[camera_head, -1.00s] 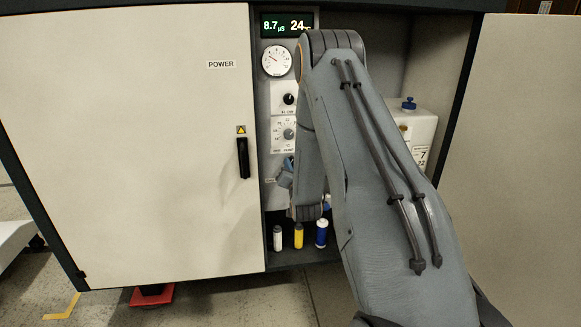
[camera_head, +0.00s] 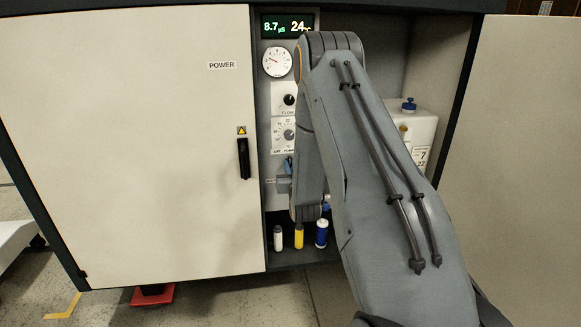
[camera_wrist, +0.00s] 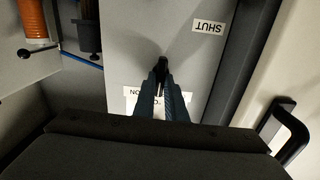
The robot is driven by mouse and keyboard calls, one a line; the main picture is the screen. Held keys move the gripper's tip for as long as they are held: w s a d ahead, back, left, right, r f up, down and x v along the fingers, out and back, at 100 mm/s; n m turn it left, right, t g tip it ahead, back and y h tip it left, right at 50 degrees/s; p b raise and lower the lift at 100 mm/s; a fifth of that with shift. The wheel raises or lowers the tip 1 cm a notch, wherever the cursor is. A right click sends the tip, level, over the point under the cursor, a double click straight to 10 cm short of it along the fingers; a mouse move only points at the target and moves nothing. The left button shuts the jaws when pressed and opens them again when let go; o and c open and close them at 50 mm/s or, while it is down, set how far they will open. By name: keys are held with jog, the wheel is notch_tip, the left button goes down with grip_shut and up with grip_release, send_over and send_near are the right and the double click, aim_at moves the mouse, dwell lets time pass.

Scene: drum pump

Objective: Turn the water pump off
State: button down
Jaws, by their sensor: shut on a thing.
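In the wrist view, my gripper (camera_wrist: 163,84) is shut on a small dark lever (camera_wrist: 162,65) on a light grey panel (camera_wrist: 135,55). The fingers hide most of the lever. A label reading SHUT (camera_wrist: 207,27) appears upside down to the right of the lever. Another label (camera_wrist: 143,95) lies partly behind the fingers, with only some letters readable. In the head view, part of my gripper (camera_head: 285,180) shows beside the control panel (camera_head: 272,205), below a dial (camera_head: 289,134). My arm hides the rest of it.
The left cabinet door with the POWER label (camera_head: 221,65) is closed and has a black handle (camera_head: 243,158). Several small bottles, one yellow (camera_head: 299,236), stand on the floor of the bay. A white container (camera_head: 420,125) stands at the right. The right door (camera_head: 525,150) is open.

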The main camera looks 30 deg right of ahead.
jog(key=n, duration=0.6)
jog(key=shift+a, duration=0.15)
jog(key=shift+n, duration=0.3)
jog(key=c, duration=1.8)
grip_release()
jog(key=v, duration=0.7)
jog(key=shift+s+p, duration=0.3)
jog(key=shift+a+r, duration=0.1)
jog(key=shift+a, duration=0.05)
